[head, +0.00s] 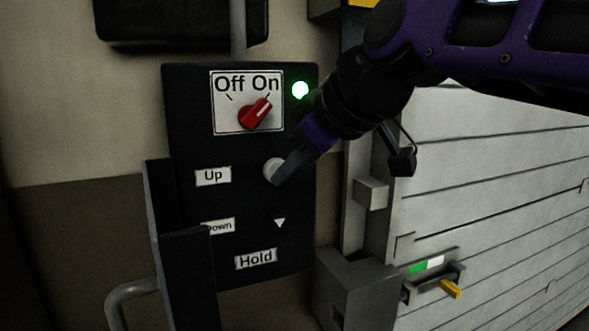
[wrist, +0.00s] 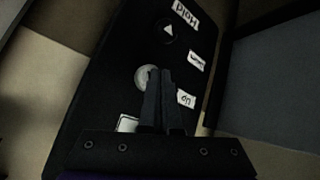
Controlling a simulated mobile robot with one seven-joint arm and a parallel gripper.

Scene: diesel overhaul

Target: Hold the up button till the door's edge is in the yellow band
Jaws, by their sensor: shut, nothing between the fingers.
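The up button (head: 271,166) is a pale round button beside the "Up" label on a black control panel (head: 185,120). It also shows in the wrist view (wrist: 143,77). My gripper (head: 278,180) is shut and empty, with its fingertips overlapping the button's edge. In the wrist view the closed fingers (wrist: 160,72) lie over the button's side; I cannot tell whether they touch or press it. The door (head: 490,190), pale and slatted, fills the right of the head view, and its lower edge is not clearly visible. A yellow patch (head: 362,3) shows at the top; I cannot tell if it is the band.
The red knob (head: 254,114) points to On, and a green lamp (head: 300,90) is lit. A down button with a white triangle (head: 280,222) sits below. A dark upright plate (head: 187,275) stands at the panel's lower left. A yellow-handled latch (head: 450,288) is on the door.

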